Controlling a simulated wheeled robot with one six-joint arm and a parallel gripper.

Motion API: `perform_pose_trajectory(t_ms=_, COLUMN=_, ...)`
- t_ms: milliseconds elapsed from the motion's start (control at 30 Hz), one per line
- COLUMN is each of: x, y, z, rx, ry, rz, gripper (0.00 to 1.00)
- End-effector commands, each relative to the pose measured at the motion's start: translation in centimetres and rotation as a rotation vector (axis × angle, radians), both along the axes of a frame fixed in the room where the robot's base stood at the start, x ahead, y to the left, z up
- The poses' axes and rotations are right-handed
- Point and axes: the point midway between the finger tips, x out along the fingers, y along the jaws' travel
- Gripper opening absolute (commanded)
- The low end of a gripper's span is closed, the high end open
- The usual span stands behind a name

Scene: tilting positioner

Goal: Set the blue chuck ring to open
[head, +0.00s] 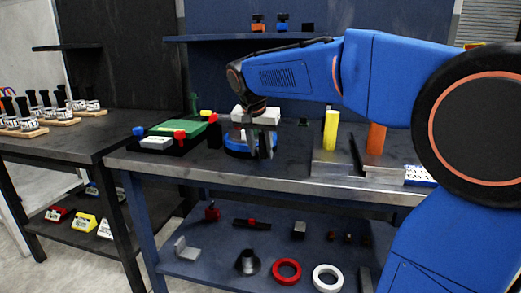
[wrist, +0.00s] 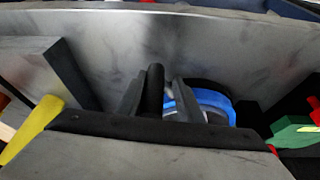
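The blue chuck ring (head: 236,147) sits on the positioner near the middle of the workbench, partly hidden behind my gripper in the head view. It also shows in the wrist view (wrist: 218,103), just right of the fingers. My gripper (head: 262,153) points down over the ring's right side, its two grey fingers a little apart. In the wrist view, a black upright handle (wrist: 154,88) stands between the fingers of my gripper (wrist: 165,95). A gap shows between the handle and the right finger. How the handle joins the ring is hidden.
A green-topped fixture (head: 180,130) with red and yellow knobs stands left of the ring. A yellow cylinder (head: 331,130) and an orange cylinder (head: 376,139) stand to the right on metal blocks. A lower shelf (head: 210,255) holds loose parts.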

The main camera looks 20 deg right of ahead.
Motion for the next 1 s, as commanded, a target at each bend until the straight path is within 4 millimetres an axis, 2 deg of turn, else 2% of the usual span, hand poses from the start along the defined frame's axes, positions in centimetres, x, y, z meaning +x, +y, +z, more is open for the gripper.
perform_pose_trajectory(t_ms=333, x=0.2, y=-0.2, z=0.4, rx=-0.005, ry=-0.008, rz=-0.001, gripper=0.39)
perform_pose_trajectory(t_ms=467, x=-0.1, y=0.1, z=1.2, rx=-0.003, ry=-0.008, rz=-0.001, gripper=0.39)
perform_pose_trajectory(t_ms=567, x=-0.5, y=0.5, z=2.6, rx=-0.003, ry=-0.009, rz=0.001, gripper=0.39)
perform_pose_trajectory(t_ms=1000, x=-3.0, y=2.7, z=10.7, rx=-0.003, ry=-0.012, rz=0.0, gripper=0.39)
